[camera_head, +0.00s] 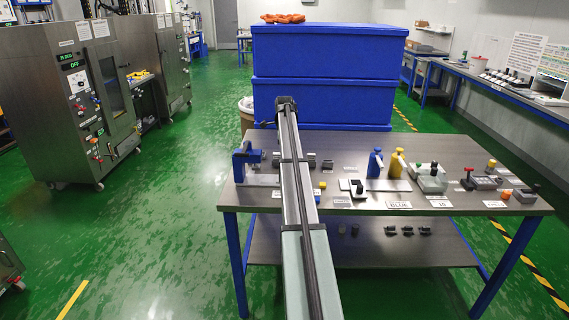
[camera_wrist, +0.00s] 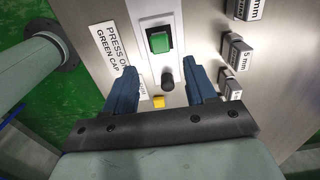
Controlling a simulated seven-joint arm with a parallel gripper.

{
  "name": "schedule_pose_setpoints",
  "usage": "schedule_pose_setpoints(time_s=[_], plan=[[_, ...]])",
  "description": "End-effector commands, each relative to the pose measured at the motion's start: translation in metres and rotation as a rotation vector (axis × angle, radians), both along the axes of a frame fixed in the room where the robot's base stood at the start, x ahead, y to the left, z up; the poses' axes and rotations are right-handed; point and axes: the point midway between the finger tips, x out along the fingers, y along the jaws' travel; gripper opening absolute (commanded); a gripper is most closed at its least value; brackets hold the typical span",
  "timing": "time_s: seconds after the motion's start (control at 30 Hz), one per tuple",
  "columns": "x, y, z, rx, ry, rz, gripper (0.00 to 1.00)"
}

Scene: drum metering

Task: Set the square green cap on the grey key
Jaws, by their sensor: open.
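In the wrist view a square green cap (camera_wrist: 160,43) sits in a dark square surround on a white plate (camera_wrist: 149,22). A dark grey round peg (camera_wrist: 168,81) stands on the same plate, nearer my gripper; I cannot tell whether it is the grey key. My gripper (camera_wrist: 159,67) is open, with one blue finger on each side of the peg in the picture and nothing between them that it grips. The height gap to the peg is unclear. A label reading "PRESS ON GREEN CAP" (camera_wrist: 111,47) lies to the left. In the head view my arm hides this area.
A small yellow square (camera_wrist: 159,102) lies below the peg. Several grey blocks with mm labels (camera_wrist: 236,52) stand to the right. In the head view, a blue clamp (camera_head: 245,157), a blue bottle (camera_head: 375,164) and a yellow bottle (camera_head: 397,164) stand on the table (camera_head: 452,150).

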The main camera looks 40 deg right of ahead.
Motion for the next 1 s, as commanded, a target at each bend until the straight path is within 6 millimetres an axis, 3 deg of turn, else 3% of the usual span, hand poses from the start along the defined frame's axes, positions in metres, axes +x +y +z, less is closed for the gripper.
schedule_pose_setpoints(time_s=[0.1,0.3,0.77,0.87,1.0], plan=[[0.001,0.000,0.020,-0.001,-0.001,0.000,0.56],[0.000,0.000,0.037,-0.001,-0.001,0.000,0.56],[0.001,0.002,0.042,0.001,-0.001,0.002,0.56],[0.007,0.019,0.050,0.004,-0.012,0.017,0.56],[0.028,0.074,0.075,0.017,-0.047,0.068,0.56]])
